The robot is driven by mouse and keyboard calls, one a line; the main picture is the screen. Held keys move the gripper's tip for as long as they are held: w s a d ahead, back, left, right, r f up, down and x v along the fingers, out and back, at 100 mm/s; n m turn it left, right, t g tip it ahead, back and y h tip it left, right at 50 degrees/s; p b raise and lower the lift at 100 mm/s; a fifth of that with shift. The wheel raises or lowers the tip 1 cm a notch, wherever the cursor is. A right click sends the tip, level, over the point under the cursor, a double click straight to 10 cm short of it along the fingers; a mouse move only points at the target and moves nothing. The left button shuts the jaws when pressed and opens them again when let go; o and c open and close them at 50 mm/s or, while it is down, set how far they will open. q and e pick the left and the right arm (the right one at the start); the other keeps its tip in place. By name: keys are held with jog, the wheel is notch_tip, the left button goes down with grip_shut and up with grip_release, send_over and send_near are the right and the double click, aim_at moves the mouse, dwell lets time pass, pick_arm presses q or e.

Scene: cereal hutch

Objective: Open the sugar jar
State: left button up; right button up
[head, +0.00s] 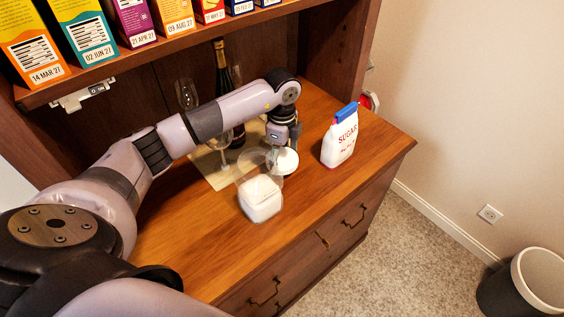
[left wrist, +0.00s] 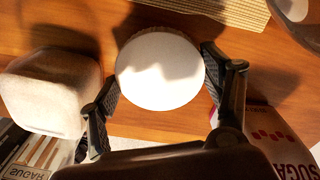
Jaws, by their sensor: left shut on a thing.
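The sugar jar (head: 260,200) is clear with white contents and stands on the wooden counter. It also shows at the left of the left wrist view (left wrist: 48,92), with its top uncovered and pale contents inside. The round white lid (head: 287,162) is off the jar, behind and to the right of its mouth. My left gripper (head: 284,143) is shut on the lid, which shows between its two fingers in the left wrist view (left wrist: 160,70). My right gripper is not in view.
A white sugar bag (head: 340,138) with a blue top stands to the right. A wine bottle (head: 222,75), wine glasses and a woven mat (head: 215,174) are behind. Cereal boxes (head: 90,35) line the shelf above. The counter's front is clear.

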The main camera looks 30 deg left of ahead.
aim_at(282, 158)
pick_arm(q)
notch_tip(282, 158, down, 3)
jog(key=shift+f, duration=0.15)
jog(key=shift+f, duration=0.15)
jog(key=o, duration=1.3)
jog(key=shift+c, duration=0.2)
jog(key=shift+r, duration=0.25)
notch_tip(282, 158, up, 12)
jog(key=shift+b, duration=0.5)
